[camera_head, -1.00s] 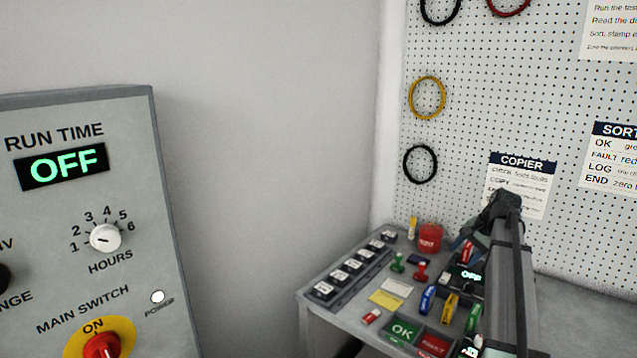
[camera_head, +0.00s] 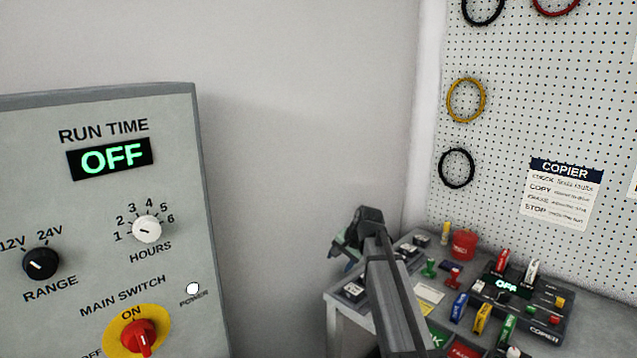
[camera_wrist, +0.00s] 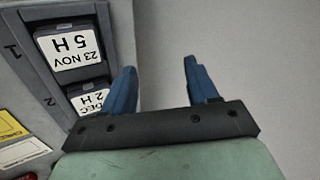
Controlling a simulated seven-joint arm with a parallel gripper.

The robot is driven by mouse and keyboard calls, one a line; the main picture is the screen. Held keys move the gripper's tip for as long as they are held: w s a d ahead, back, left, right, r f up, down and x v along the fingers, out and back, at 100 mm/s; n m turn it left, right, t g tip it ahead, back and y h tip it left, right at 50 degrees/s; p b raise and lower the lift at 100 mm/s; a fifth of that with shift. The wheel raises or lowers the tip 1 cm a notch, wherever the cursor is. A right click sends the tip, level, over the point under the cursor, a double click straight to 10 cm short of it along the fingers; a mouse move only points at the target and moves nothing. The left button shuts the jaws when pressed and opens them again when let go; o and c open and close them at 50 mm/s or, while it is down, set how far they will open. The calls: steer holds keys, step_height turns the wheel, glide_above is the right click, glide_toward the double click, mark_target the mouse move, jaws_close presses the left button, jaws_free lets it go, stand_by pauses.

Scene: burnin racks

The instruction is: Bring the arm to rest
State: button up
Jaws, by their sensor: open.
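My gripper (camera_wrist: 157,88) is open and empty in the wrist view, its two blue fingers spread apart. It is over the table's left edge, with a rack of labelled blocks (camera_wrist: 66,52) to its left and plain grey beyond. In the head view my arm reaches up from the bottom over the table (camera_head: 340,312). The gripper there (camera_head: 343,252) is at the table's left side, mostly hidden behind my wrist.
A grey panel (camera_head: 185,230) with dials and a red main switch (camera_head: 138,338) stands at left, its display reading OFF. A copier (camera_head: 520,300), stamps and a red container (camera_head: 464,245) crowd the table. A pegboard (camera_head: 560,110) rises behind.

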steer(key=s+a+f+m, duration=0.2)
steer(key=s+a+f, duration=0.5)
steer(key=a, duration=0.1)
steer(key=s+d+f+n+g+h, duration=0.1)
steer(key=s+d+f+g, duration=0.15)
steer(key=s+f, duration=0.55)
steer(key=s+d+f+n+g+h, duration=0.1)
steer(key=s+d+f, duration=0.3)
steer(key=f, duration=0.7)
steer(key=s+d+f+g, duration=0.2)
steer(key=s+d+f, duration=0.1)
steer(key=s+f, duration=0.55)
steer(key=s+d+f+n+g, duration=0.2)
steer(key=s+f, duration=0.4)
steer(key=s, duration=0.5)
steer(key=s+d+f+n+g+h, duration=0.1)
steer(key=s+f, duration=0.5)
steer(key=s, duration=0.6)
steer(key=s+d+f+n+g, duration=0.2)
steer(key=s+d+f, duration=0.3)
steer(key=s, duration=0.6)
steer(key=shift+s+d+f+n+g+h, duration=0.3)
steer(key=shift+f+n+g+h, duration=0.1)
steer(key=shift+f+n, duration=0.3)
